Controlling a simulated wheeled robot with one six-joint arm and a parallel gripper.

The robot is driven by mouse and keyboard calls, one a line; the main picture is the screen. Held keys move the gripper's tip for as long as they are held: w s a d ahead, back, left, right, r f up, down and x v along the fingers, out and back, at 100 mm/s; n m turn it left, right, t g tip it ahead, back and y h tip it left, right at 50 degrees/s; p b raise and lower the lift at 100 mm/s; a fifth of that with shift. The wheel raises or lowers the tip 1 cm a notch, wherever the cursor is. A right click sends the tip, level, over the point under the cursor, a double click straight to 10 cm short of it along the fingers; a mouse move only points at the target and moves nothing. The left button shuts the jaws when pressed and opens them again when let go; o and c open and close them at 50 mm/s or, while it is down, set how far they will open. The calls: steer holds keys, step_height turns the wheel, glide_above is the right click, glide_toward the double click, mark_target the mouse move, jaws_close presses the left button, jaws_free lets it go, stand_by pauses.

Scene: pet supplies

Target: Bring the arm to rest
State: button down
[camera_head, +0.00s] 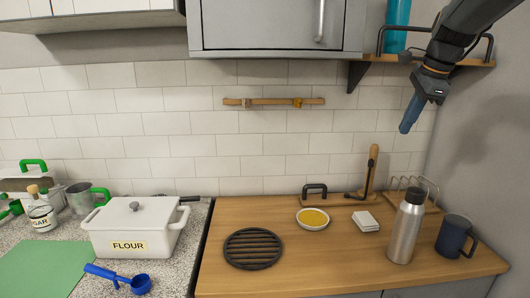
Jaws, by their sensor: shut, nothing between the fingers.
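My arm comes in from the upper right. My gripper (405,130) hangs in the air in front of the white tiled wall, high above the right end of the wooden counter (320,268). Its blue fingers point down and slightly left. They are shut together and hold nothing. The gripper is apart from the things on the counter.
A shelf (468,62) with a teal container (397,22) is near my arm. A steel bottle (406,230) and dark mug (455,235) stand at the right. A black trivet (253,248) and white flour box (133,225) are further left. Bare counter lies in front.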

steer(key=s+a+f+n+g+b, duration=0.1)
steer(key=s+a+f+n, duration=0.5)
steer(key=f, duration=0.5)
steer(key=s+a+f+n+g+b, duration=0.1)
steer(key=s+a+f+n+b, duration=0.1)
steer(key=s+a+f+n, duration=0.5)
steer(key=s+a+f+n+g+b, duration=0.1)
steer(key=s+a+f+n+b, duration=0.1)
steer(key=s+a+f+n, duration=0.4)
steer(key=s+f+n, duration=0.1)
steer(key=s+f, duration=0.4)
steer(key=f, duration=0.5)
steer(key=shift+s+a+f+h, duration=0.15)
steer(key=shift+s+f+h, duration=0.15)
steer(key=shift+h, duration=0.1)
